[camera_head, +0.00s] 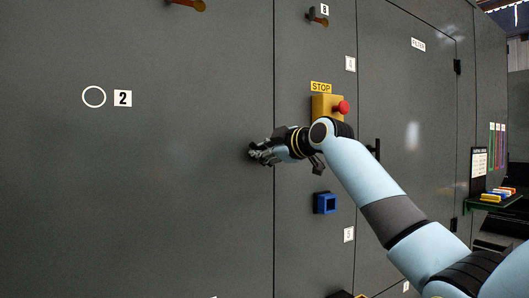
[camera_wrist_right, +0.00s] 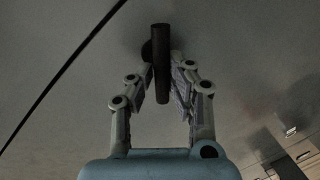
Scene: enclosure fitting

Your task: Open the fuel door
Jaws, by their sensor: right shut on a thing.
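My right gripper (camera_head: 263,154) reaches in from the right, at the right edge of a large grey panel (camera_head: 180,200). In the right wrist view its fingers (camera_wrist_right: 162,72) are shut on a dark upright bar handle (camera_wrist_right: 161,92) that stands out from the grey surface. In the head view the fingers mostly hide this handle. The panel looks flush with its neighbour along the seam. No fuel label is readable, so I cannot tell by name which panel is the fuel door. My left gripper is out of view.
A yellow stop box (camera_head: 322,106) with a red button sits just above my right wrist. A filter door (camera_head: 420,120) is to the right, beside a green shelf (camera_head: 494,201). The left panel's front is clear.

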